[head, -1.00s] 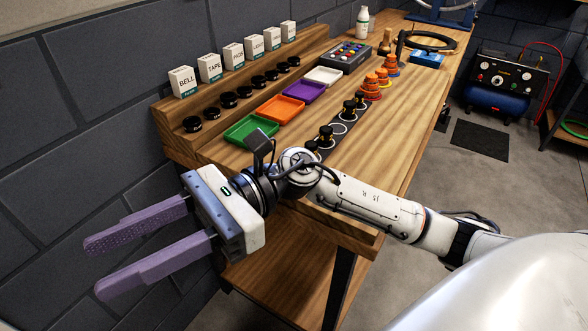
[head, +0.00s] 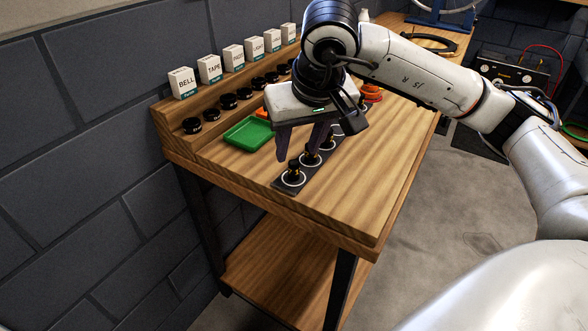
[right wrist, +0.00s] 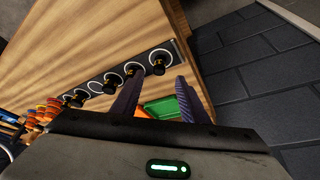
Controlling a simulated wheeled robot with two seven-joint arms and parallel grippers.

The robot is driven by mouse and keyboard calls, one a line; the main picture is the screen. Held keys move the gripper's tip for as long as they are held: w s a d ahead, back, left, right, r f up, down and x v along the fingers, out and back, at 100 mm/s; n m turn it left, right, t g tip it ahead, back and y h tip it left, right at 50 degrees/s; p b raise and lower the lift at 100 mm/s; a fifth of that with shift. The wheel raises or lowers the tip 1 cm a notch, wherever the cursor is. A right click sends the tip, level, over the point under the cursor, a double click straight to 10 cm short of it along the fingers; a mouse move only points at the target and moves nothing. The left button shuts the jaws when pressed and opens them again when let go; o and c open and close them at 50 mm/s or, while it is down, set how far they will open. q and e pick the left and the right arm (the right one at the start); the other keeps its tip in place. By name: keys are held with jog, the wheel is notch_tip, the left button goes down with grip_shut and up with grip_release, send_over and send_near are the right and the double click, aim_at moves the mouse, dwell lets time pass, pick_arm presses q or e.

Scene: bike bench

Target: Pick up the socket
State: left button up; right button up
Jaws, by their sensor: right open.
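Several small black-and-brass sockets stand upright in a row on a dark strip with white rings. The nearest socket (head: 294,172) is at the front end of the strip, and it also shows in the right wrist view (right wrist: 158,63). My right gripper (head: 299,153) is open, fingers pointing down, above the strip's front part. In the right wrist view its purple fingers (right wrist: 160,80) are apart with nothing between them, and the end socket appears beyond their tips. The gripper and arm hide part of the row in the head view. My left gripper is not in view.
A green tray (head: 249,133) lies left of the strip. Behind it, black round parts (head: 229,101) and labelled white boxes (head: 182,83) line a raised ledge. Orange stacked parts (right wrist: 48,110) stand farther along the bench. The bench top (head: 360,190) right of the strip is clear.

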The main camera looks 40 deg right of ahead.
aim_at(294, 163)
jog(key=x, duration=0.5)
jog(key=shift+d+f+p, duration=0.1)
jog(key=shift+f+p, duration=0.2)
jog(key=shift+f, duration=0.05)
jog(key=shift+c, duration=0.4)
grip_shut()
